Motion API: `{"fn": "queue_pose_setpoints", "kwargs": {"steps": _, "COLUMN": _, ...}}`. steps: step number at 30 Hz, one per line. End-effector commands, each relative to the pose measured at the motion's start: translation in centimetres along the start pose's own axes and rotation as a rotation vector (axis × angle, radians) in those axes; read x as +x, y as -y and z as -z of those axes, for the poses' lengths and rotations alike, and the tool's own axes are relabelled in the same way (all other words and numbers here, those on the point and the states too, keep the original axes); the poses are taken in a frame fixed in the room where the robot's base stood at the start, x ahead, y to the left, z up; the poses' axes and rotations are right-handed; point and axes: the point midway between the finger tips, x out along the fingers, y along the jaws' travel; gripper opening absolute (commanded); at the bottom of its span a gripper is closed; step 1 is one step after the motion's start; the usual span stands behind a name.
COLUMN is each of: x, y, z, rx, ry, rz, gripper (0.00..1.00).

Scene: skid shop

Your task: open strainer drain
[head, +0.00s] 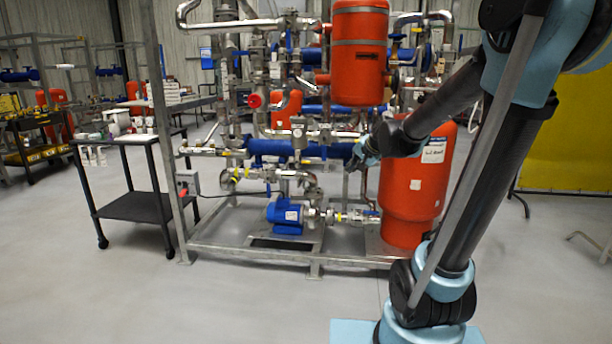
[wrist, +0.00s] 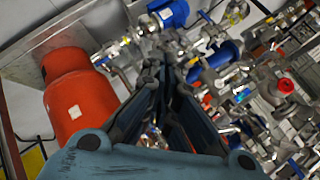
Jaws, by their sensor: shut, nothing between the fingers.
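The pipe skid (head: 225,247) fills the middle of the head view, with a blue pump (head: 287,214) low down and pipework around it. I cannot pick out the strainer drain with certainty among the crowded fittings. A pipe run with small yellow parts (head: 340,217) leads right from the pump. My gripper (head: 360,155) is in front of the skid, left of the lower red tank (head: 408,200) and higher than the pump. In the wrist view, my gripper (wrist: 170,78) is shut and empty, pointing toward the pipework. The pump motor (wrist: 172,14) appears beyond the fingertips.
An upper red tank (head: 358,65) and a blue horizontal cylinder (head: 270,148) stand near my arm. A red round knob (head: 254,100) is at upper left on the skid. A black wheeled cart (head: 135,206) stands left. The floor in front is clear.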

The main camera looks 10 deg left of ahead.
Motion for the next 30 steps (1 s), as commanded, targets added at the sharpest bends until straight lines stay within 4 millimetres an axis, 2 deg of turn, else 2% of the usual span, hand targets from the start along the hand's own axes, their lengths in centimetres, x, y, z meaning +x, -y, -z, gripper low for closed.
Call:
{"fn": "queue_pose_setpoints", "kwargs": {"steps": 1, "x": 1.3, "y": 1.6, "z": 1.0, "rx": 0.035, "ry": -0.013, "rz": 0.031, "gripper": 0.00}}
{"fn": "queue_pose_setpoints", "kwargs": {"steps": 6, "x": 5.3, "y": 6.2, "z": 3.8, "rx": 0.178, "ry": -0.054, "rz": 0.141, "gripper": 0.00}}
{"fn": "queue_pose_setpoints", "kwargs": {"steps": 15, "x": 12.6, "y": 13.2, "z": 7.9, "rx": 0.444, "ry": -0.101, "rz": 0.337, "gripper": 0.00}}
{"fn": "queue_pose_setpoints", "kwargs": {"steps": 24, "x": 20.3, "y": 18.2, "z": 10.4, "rx": 0.724, "ry": -0.118, "rz": 0.530, "gripper": 0.00}}
{"fn": "queue_pose_setpoints", "kwargs": {"steps": 30, "x": 25.5, "y": 20.2, "z": 11.2, "rx": 0.917, "ry": -0.116, "rz": 0.656, "gripper": 0.00}}
